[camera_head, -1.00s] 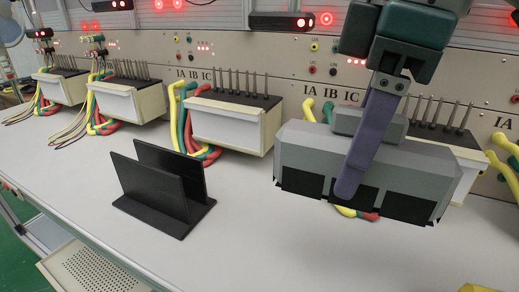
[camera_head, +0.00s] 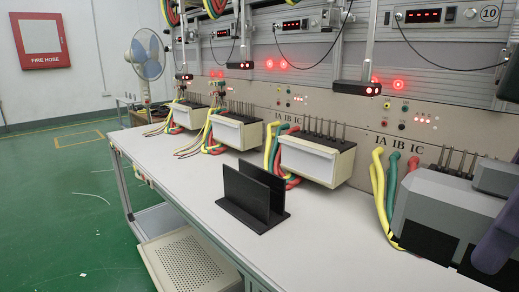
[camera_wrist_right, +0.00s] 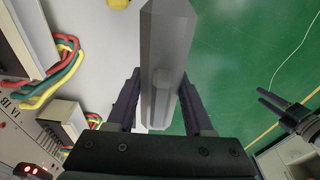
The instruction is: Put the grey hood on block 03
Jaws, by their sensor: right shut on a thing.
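The grey hood (camera_head: 440,215) is at the right edge of the head view, partly cut off, above the bench in front of a pin block (camera_head: 459,165) that it largely hides. My right gripper (camera_head: 497,240) is shut on the hood; the right wrist view shows the hood (camera_wrist_right: 168,60) between its fingers (camera_wrist_right: 160,105). More blocks with pins and white fronts stand along the panel: a near one (camera_head: 308,160), a middle one (camera_head: 236,132) and a far one (camera_head: 188,116). I cannot read which is block 03. My left gripper (camera_wrist_right: 270,100) shows small at the right of the wrist view.
A black two-plate stand (camera_head: 253,198) is on the white bench (camera_head: 185,180), left of the hood. Yellow, green and red cables (camera_head: 385,190) rise beside the blocks. Black lamp bars (camera_head: 357,87) overhang the bench. A perforated shelf (camera_head: 185,265) is below its front edge.

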